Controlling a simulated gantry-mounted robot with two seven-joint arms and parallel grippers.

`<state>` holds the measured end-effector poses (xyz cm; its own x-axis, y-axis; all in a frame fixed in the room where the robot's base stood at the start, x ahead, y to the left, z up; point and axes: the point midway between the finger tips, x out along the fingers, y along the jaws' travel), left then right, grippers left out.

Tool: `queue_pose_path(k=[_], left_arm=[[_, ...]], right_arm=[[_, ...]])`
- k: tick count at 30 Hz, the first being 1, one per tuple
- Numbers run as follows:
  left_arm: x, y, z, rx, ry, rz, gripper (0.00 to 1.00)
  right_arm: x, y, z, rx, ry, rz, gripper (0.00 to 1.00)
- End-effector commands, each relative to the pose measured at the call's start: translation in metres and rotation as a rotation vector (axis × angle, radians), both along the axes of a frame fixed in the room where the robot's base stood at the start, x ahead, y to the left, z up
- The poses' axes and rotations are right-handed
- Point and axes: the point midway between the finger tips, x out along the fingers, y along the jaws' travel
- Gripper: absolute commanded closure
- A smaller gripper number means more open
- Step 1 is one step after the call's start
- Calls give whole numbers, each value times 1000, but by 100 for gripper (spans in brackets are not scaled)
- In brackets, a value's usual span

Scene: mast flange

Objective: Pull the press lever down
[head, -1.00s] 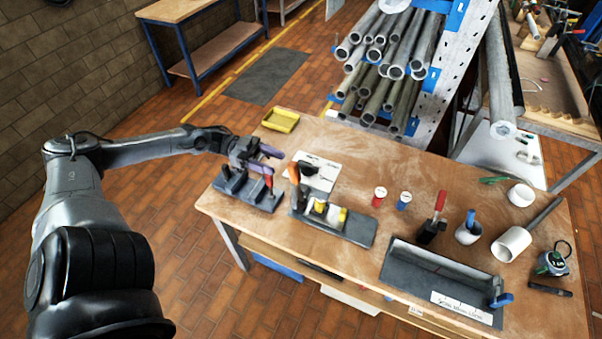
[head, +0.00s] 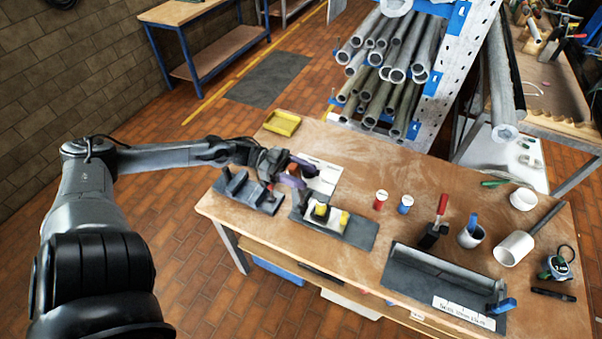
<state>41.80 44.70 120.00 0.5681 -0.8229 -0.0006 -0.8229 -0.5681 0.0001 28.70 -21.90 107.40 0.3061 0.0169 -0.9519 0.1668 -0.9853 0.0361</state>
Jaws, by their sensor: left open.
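The press (head: 358,232) is a dark base plate on the near left part of the workbench, with a white block and yellow parts (head: 321,210) on it. Its orange-handled lever (head: 294,171) stands up at the left end and is now mostly hidden by my left gripper. My left gripper (head: 302,174) is open, with its purple fingers pointing right at the lever's handle, seemingly one on either side. I cannot tell whether they touch it. My right gripper is not in view.
A dark fixture with upright posts (head: 236,187) stands just left of the press, under my left wrist. A yellow tray (head: 282,123) lies behind. A grey channel fixture (head: 440,280) lies at the front right.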

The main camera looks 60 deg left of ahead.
Motion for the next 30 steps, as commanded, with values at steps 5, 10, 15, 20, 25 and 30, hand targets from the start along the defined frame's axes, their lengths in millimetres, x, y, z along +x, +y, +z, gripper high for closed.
queue_pose_path(k=[5, 10, 15, 20, 25, 30], left_arm=[[0, 0, 0, 0, 0, 0, 67], [0, 0, 0, 0, 0, 0, 93], [0, 0, 0, 0, 0, 0, 100], [0, 0, 1, 4, 3, 0, 100], [4, -6, 4, 35, 22, -2, 100], [12, -17, 6, 109, 71, -2, 100]], right_arm=[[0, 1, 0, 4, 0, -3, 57], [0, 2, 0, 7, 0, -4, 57], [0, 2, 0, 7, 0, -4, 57], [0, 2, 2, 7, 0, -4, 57], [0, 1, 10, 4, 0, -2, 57], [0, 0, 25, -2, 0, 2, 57]])
